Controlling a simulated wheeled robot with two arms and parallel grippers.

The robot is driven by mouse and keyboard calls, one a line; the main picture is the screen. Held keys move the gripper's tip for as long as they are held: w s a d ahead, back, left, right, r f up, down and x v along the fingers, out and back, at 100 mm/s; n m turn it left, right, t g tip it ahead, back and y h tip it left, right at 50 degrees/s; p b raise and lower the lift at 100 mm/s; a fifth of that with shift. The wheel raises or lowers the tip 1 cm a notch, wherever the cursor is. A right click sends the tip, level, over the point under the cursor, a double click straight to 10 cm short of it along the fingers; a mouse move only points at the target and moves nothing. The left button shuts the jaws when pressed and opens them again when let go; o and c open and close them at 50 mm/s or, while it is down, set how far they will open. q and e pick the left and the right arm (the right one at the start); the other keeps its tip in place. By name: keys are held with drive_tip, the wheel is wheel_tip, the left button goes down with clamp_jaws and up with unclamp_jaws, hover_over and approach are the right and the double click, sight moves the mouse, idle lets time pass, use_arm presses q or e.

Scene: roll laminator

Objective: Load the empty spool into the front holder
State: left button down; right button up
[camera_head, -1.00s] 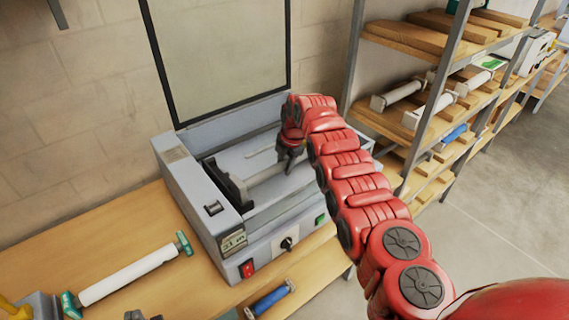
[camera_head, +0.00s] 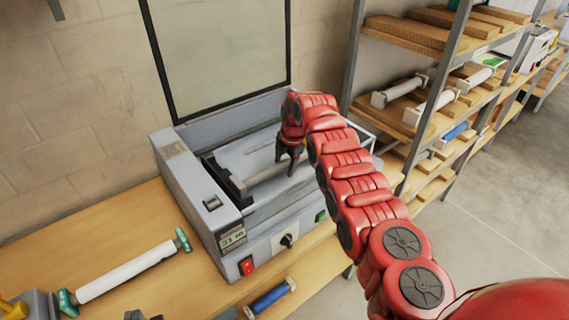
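The grey laminator (camera_head: 185,185) stands on the wooden bench with its lid raised. A grey tube, apparently the empty spool (camera_head: 266,173), lies across its open front bay. Its left end is at a dark bracket (camera_head: 232,186); its right end is hidden behind my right gripper. My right gripper (camera_head: 285,166) reaches down over the tube's right part. Its dark fingers look spread apart, one on each side of the tube; contact cannot be made out. A small dark piece at the bottom edge may be my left gripper (camera_head: 135,315); its fingers cannot be made out.
A white roll with green ends (camera_head: 125,271) lies on the bench (camera_head: 100,240) at left. A blue roll (camera_head: 269,297) lies below the laminator's front. A grey and yellow object (camera_head: 25,305) is at the lower left corner. A shelf rack (camera_head: 350,60) with boards and rolls stands at right.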

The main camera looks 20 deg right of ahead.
sight(285, 161)
drive_tip(key=shift+w+r+p, duration=0.1)
drive_tip(key=shift+r+p, duration=0.55)
drive_tip(key=shift+p, duration=0.2)
drive_tip(key=shift+d+r, duration=0.1)
drive_tip(key=shift+r, duration=0.05)
drive_tip(key=b+v, duration=0.2)
drive_tip(key=b, duration=0.1)
drive_tip(key=shift+s+r, duration=0.2)
drive_tip(key=b+v, duration=0.3)
drive_tip(key=v, duration=0.6)
drive_tip(key=shift+b, duration=0.3)
drive_tip(key=shift+r, duration=0.15)
